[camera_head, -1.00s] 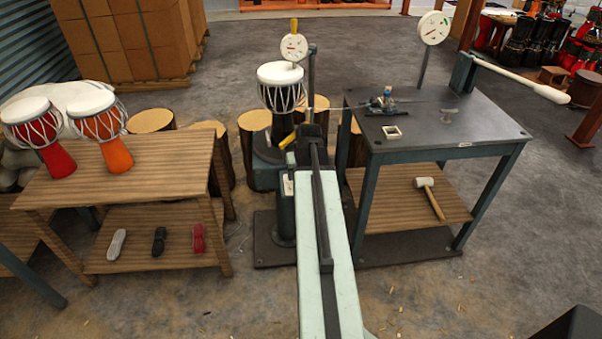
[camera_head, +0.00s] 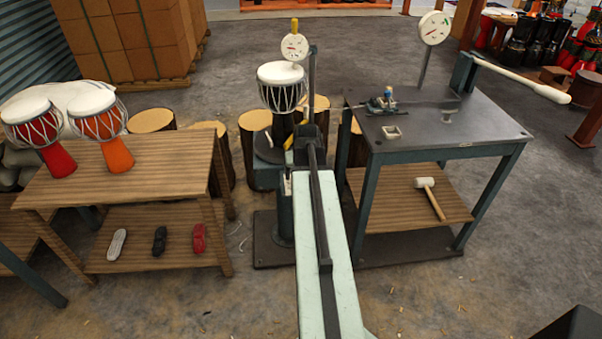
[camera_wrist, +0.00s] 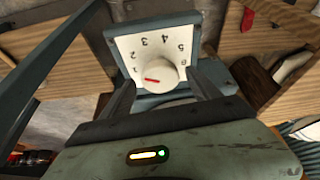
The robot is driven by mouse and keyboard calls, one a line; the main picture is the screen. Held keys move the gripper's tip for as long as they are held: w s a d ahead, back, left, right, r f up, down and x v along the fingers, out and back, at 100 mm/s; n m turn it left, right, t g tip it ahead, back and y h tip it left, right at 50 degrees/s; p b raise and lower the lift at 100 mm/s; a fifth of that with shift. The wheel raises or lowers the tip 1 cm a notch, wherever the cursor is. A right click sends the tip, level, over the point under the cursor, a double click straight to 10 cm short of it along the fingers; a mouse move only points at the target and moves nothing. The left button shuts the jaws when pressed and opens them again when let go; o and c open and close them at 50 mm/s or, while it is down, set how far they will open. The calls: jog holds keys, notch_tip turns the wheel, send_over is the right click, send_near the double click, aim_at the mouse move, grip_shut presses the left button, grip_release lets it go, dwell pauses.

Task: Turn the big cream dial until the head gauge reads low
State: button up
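The big cream dial (camera_wrist: 161,75) shows in the wrist view on a pale number plate (camera_wrist: 125,43). Its red mark points left. My gripper (camera_wrist: 165,87) has its two dark fingers apart, one on each side of the dial. I cannot tell whether either finger touches it. In the head view my arm hides the dial and most of my gripper. A white round gauge (camera_head: 294,46) with a red needle stands above a white-headed drum (camera_head: 281,82); its reading is too small to tell. A second white gauge (camera_head: 434,28) stands on a post at the right table.
The right table (camera_head: 440,130) holds a small clamp-like device (camera_head: 382,102) and a long pale lever (camera_head: 520,80). A mallet (camera_head: 430,197) lies on its shelf. Two red-and-orange drums (camera_head: 103,125) stand on the left table (camera_head: 170,165). Several log stools surround the drum stand.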

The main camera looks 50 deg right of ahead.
jog(key=shift+r, duration=0.1)
jog(key=p+v, duration=0.7)
jog(key=shift+r, duration=0.3)
jog(key=shift+s+a, duration=0.1)
